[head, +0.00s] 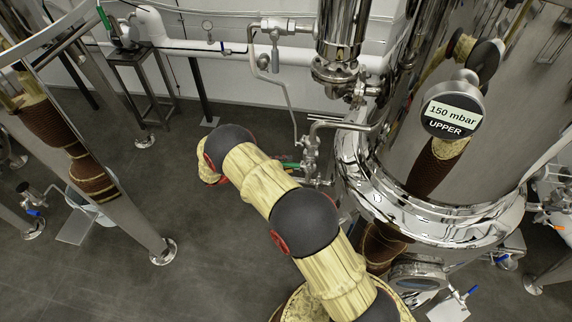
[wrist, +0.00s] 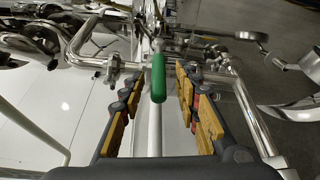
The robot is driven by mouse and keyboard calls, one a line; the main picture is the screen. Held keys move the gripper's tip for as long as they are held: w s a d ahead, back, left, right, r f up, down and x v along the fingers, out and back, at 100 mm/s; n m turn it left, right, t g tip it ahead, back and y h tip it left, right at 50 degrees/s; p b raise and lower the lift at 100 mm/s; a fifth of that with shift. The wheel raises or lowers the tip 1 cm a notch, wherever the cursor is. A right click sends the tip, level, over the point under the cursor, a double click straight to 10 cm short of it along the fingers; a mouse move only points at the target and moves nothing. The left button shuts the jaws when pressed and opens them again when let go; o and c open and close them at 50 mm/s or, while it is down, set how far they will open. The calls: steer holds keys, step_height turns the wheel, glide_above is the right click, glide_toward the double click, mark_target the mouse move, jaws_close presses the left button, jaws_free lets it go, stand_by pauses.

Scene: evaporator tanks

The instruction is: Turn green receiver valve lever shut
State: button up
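The green receiver valve lever (wrist: 158,78) shows in the wrist view as a green handle pointing toward the camera. It lies between the two fingers of my gripper (wrist: 160,92). The fingers are spread, with a visible gap on each side of the lever, so the gripper is open. In the head view a short piece of the green lever (head: 290,165) shows beside my arm, on the steel valve piping (head: 311,160) left of the large vessel. My gripper is hidden behind my arm in the head view.
Steel pipes run close on both sides of the fingers, including a bent pipe (wrist: 250,115) at right. The large polished vessel (head: 400,150) with an "150 mbar UPPER" gauge (head: 452,109) stands right of my arm. Another green lever (head: 104,17) is at the upper left. Open floor (head: 215,265) lies left.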

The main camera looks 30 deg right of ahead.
steer(key=v, duration=1.1)
steer(key=shift+a, duration=0.1)
steer(key=s+f+n+y, duration=0.2)
steer(key=s+f+n, duration=0.15)
steer(key=f, duration=0.35)
steer(key=s+a+r+n+y, duration=0.1)
steer(key=s+r+n+y, duration=0.1)
steer(key=s+y, duration=0.25)
steer(key=s+r+m+t+y, duration=0.1)
steer(key=s+r+t+y, duration=0.2)
steer(key=s+r, duration=0.4)
steer(key=s+d+r+m+t+y, duration=0.1)
steer(key=s+r, duration=0.7)
steer(key=r, duration=0.9)
steer(key=s+r+m+t+y, duration=0.3)
steer(key=s+r+t+y, duration=0.2)
steer(key=r, duration=0.8)
steer(key=s+y, duration=0.1)
steer(key=s, duration=0.2)
steer(key=shift+d+t, duration=0.3)
steer(key=shift+t, duration=0.1)
